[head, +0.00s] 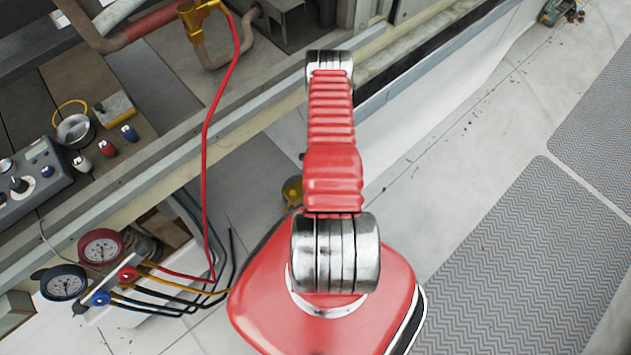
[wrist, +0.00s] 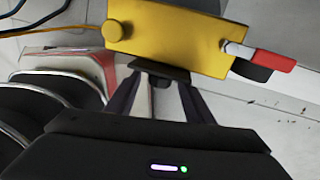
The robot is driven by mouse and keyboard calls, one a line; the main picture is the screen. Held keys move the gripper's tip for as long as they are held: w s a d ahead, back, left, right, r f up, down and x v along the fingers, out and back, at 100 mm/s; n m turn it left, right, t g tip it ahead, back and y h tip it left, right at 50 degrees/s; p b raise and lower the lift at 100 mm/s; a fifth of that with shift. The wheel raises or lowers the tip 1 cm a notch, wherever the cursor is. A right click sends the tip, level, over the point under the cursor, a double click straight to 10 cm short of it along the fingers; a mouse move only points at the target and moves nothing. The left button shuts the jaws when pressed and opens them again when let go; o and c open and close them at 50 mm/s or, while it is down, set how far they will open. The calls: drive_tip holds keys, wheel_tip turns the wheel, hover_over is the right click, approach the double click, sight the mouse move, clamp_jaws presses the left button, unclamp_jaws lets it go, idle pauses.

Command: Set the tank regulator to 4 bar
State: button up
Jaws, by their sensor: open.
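In the wrist view, a yellow block (wrist: 175,35) with a round yellow knob (wrist: 118,33) fills the top middle. A silver stem with a red end (wrist: 268,58) sticks out on its right. I cannot tell whether this block is the tank regulator, and no bar scale is readable on it. My gripper (wrist: 160,85) is open just below the block, with a dark piece at its fingertips. I cannot tell whether it touches the block. In the head view my arm hides the gripper, and only a small yellow part (head: 292,190) shows behind the arm.
A gauge manifold with a red gauge (head: 101,247), a dark gauge (head: 64,284) and hoses stands at lower left. A red hose (head: 207,150) rises to a yellow fitting (head: 193,20). A control box (head: 35,180) is at far left.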

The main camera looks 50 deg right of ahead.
drive_tip(key=shift+c, duration=0.5)
drive_tip(key=c, duration=0.9)
drive_tip(key=shift+a, duration=0.15)
drive_tip(key=shift+c, duration=0.2)
drive_tip(key=shift+d+f+t+y, duration=0.1)
drive_tip(key=shift+d+t+y, duration=0.25)
drive_tip(key=shift+y, duration=0.85)
drive_tip(key=shift+s+d+f+t+y, duration=0.1)
drive_tip(key=shift+d+t+y, duration=0.1)
drive_tip(key=shift+y, duration=0.7)
drive_tip(key=shift+d+f+t+y, duration=0.1)
drive_tip(key=shift+d+t+y, duration=0.05)
drive_tip(key=shift+y, duration=0.75)
drive_tip(key=shift+d+f+y, duration=0.1)
drive_tip(key=shift+y, duration=0.7)
